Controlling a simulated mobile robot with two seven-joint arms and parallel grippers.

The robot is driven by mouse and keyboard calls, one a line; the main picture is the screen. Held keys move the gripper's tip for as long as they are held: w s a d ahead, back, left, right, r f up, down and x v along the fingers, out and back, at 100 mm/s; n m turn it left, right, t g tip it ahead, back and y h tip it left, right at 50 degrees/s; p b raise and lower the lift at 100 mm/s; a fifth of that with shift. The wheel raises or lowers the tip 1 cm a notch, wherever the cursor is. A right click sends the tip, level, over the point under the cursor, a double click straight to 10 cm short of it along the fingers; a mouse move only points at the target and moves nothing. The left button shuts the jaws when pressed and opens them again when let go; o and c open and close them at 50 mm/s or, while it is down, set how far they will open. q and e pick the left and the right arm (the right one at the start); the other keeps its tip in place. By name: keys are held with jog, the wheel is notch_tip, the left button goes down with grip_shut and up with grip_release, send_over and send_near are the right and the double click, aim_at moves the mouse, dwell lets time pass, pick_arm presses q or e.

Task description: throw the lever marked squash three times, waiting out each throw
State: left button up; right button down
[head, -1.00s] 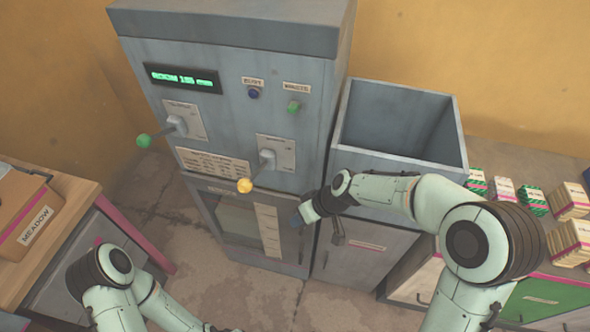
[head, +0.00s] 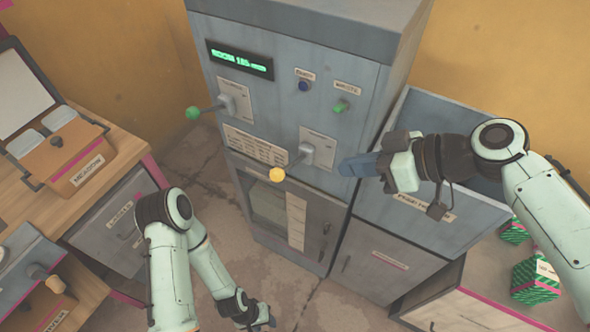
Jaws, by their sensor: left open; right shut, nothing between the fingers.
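The grey press cabinet (head: 300,105) stands at the centre of the head view. It carries a lever with a green knob (head: 193,113) at the left and a lever with a yellow knob (head: 277,174) lower right. Both levers stick out from their plates. The labels on these plates are too small to read, so I cannot tell which is marked squash. My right gripper (head: 350,167) is shut and empty, to the right of the yellow-knobbed lever and apart from it. My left gripper (head: 262,322) is low near the floor, at the bottom edge, open and touching no lever.
A lit green display (head: 240,59), a blue button (head: 303,86) and a green button (head: 340,107) sit on the press front. An open grey bin (head: 440,208) stands to its right. A wooden desk (head: 100,187) with a MEADOW box (head: 70,150) is at left.

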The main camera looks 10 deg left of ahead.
aim_at(283, 176)
pick_arm(q)
jog(key=shift+w+r+p, duration=0.5)
jog(key=shift+r+p, duration=0.1)
jog(key=shift+r, duration=0.15)
pick_arm(e)
jog(key=x, duration=1.3)
jog(key=shift+a+f, duration=0.2)
jog(key=shift+a, duration=0.05)
jog(key=shift+f+b, duration=0.3)
jog(key=shift+b, duration=0.1)
pick_arm(q)
jog(key=s+f+b, duration=0.6)
jog(key=f+b, duration=0.3)
jog(key=f, duration=0.2)
jog(key=w+a+f+t+y+b, duration=0.1)
jog(key=w+a+f+t+b, duration=0.1)
jog(key=w+f+b, duration=0.5)
jog(key=shift+w+a+f+n+b, duration=0.2)
jog(key=shift+a+f+n+b, duration=0.15)
jog(key=shift+f+b, duration=0.65)
pick_arm(e)
jog(key=s+a+f+n+t+h, duration=0.1)
jog(key=s+f+n+t, duration=0.2)
jog(key=f, duration=1)
jog(key=shift+t, duration=0.5)
pick_arm(q)
jog(key=shift+r, duration=0.2)
pick_arm(e)
jog(key=shift+s, duration=0.15)
